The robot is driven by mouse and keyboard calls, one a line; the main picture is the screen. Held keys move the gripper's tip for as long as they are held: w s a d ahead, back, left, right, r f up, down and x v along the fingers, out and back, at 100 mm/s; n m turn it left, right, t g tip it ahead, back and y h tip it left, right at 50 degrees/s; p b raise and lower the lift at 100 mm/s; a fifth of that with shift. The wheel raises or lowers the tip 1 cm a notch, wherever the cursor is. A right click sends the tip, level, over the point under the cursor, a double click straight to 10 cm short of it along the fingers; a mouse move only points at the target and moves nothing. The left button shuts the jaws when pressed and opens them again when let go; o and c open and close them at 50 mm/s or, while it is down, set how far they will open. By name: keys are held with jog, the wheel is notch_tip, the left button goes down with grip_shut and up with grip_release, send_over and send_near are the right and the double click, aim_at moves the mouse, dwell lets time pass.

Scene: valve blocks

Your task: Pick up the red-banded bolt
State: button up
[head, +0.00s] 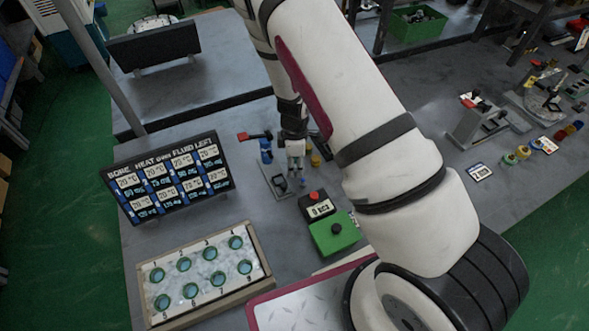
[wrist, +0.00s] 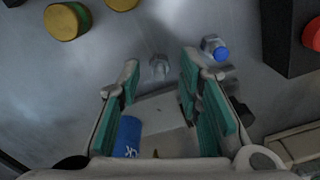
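My gripper (head: 296,170) is over the grey table in the head view, beside a grey fixture plate (head: 275,184). In the wrist view my gripper (wrist: 159,85) is open, with teal pads apart and nothing held. A small plain silver bolt or stud (wrist: 159,66) shows just beyond and between the fingertips; I see no red band on it. A bolt with a blue end (wrist: 214,48) lies to the right of the right finger. I cannot make out a red band on any bolt in either view.
A blue cylinder (wrist: 127,137) is beside the left finger. Yellow-topped cylinders (wrist: 66,21) stand upper left. A dark box with a red button (head: 317,206) and a green box (head: 334,233) are close by. A sign (head: 172,177) and numbered tray (head: 252,229) stand left.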

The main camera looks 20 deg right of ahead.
grip_shut()
jog(key=shift+r, duration=0.1)
